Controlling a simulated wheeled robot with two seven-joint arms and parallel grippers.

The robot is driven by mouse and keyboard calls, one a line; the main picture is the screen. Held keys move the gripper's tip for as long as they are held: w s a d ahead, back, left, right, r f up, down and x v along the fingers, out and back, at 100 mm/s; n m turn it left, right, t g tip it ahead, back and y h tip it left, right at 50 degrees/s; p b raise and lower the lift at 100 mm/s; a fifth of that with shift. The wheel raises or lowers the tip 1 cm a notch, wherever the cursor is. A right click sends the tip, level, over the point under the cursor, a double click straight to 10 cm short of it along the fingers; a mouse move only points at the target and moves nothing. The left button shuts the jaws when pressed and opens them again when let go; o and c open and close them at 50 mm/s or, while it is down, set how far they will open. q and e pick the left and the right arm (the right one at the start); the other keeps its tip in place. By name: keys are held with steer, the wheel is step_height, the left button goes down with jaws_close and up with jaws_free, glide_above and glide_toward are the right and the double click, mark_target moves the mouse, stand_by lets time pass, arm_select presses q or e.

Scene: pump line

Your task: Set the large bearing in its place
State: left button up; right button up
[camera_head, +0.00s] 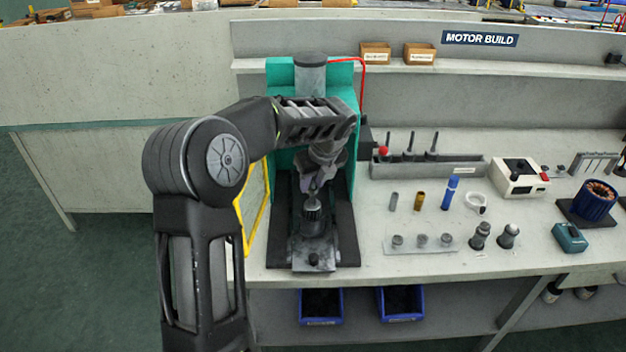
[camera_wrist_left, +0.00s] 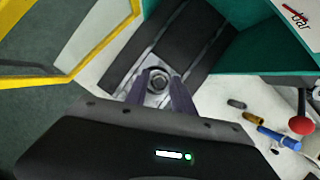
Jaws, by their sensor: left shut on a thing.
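My left gripper (camera_head: 315,188) reaches into the green press (camera_head: 346,160) and points down over its grey metal fixture (camera_head: 314,252). In the left wrist view, its two fingers are shut on a small round metal ring, which looks like the large bearing (camera_wrist_left: 157,80). A dark upright part (camera_head: 312,208) stands on the fixture just below the fingers. I cannot tell whether the bearing touches it. The arm hides part of the press. My right gripper is in neither view.
A yellow-edged panel (camera_head: 254,206) flanks the press's left. Blue bins (camera_head: 321,306) sit below.

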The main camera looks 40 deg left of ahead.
arm_select(q)
steer(key=shift+f+b, duration=0.45)
steer(key=shift+f, duration=0.5)
steer(key=o, duration=1)
steer(key=shift+o, duration=0.5)
steer(key=shift+o, duration=1)
steer(key=shift+r, duration=0.1)
step_height(320, 180, up, 5)
steer(key=p, duration=0.4)
steer(key=shift+p, duration=0.4)
